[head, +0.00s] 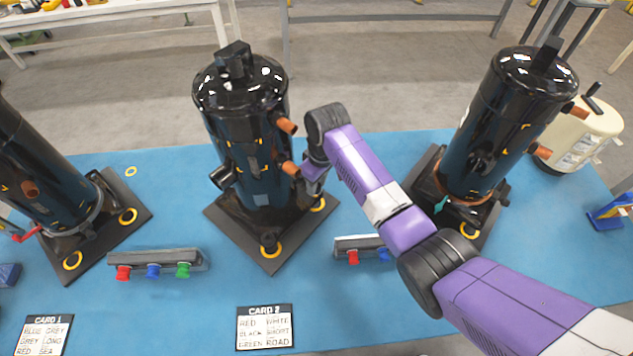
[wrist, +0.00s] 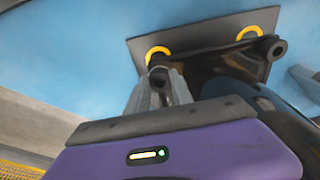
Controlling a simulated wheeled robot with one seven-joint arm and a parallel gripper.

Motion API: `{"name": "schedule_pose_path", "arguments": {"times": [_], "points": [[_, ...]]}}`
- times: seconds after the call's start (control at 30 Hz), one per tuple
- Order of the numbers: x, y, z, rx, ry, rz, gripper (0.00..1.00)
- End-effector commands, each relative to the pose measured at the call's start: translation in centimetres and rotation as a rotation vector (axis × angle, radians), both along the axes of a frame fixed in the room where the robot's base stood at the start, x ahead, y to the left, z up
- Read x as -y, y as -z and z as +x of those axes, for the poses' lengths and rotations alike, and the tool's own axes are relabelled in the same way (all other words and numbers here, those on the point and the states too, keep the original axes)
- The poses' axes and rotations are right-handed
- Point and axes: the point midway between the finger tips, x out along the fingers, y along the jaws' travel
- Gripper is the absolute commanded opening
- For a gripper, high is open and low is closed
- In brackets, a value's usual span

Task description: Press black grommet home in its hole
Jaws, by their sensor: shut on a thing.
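My gripper (wrist: 160,82) points at a corner of a dark base plate in the wrist view. Its fingers are shut on a black grommet (wrist: 158,60), which stands at a yellow-ringed hole (wrist: 150,50). I cannot tell how deep the grommet sits. In the head view my gripper (head: 309,187) is low at the right side of the middle black compressor (head: 240,110), above its base plate (head: 235,232). The yellow ring (head: 319,204) of that corner shows just below it. The grommet is hidden there.
Copper stubs (head: 287,126) stick out of the middle compressor close to my gripper. Other black compressors stand left (head: 30,160) and right (head: 510,120) on the blue mat (head: 190,300). A rack of coloured plugs (head: 155,263) and Card 2 (head: 264,327) lie in front.

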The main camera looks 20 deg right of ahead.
Motion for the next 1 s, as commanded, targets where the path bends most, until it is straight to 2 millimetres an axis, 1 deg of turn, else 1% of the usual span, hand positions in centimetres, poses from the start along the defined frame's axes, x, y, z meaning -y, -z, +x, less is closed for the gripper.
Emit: {"name": "schedule_pose_path", "arguments": {"times": [0.47, 1.0], "points": [[0.0, 0.1, 0.0, 0.000, 0.000, 0.000, 0.00], [0.0, 1.3, 0.0, 0.000, 0.000, 0.000, 0.00]]}}
